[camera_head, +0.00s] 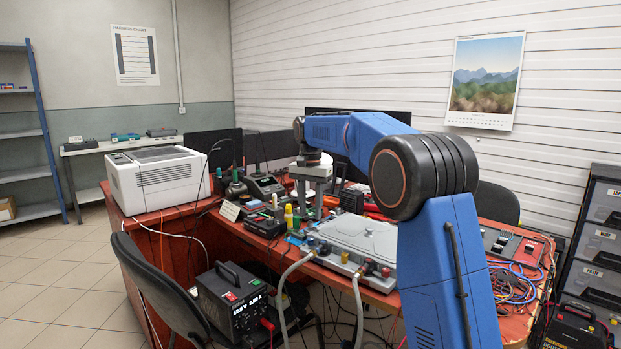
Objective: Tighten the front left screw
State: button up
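A silver-grey plate unit (352,237) lies on the red workbench (262,232), partly behind my blue arm. Two grey hoses, a left hose (283,290) and a right hose (357,305), run from fittings on its front edge and hang down over the bench front. Small dark and red fittings (374,268) sit along that edge. The screws are too small to make out for certain. My gripper (313,190) hangs at the end of the arm, behind the plate unit and above the bench.
A white boxy machine (157,178) stands on the bench's left part. A black power supply (232,300) and a dark chair (160,285) stand in front. Coloured cables (513,283) lie at right. Floor is free at left.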

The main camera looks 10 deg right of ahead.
aim_at(310, 222)
notch_tip(310, 222, up, 14)
jog(key=shift+r, duration=0.25)
dwell(0.4)
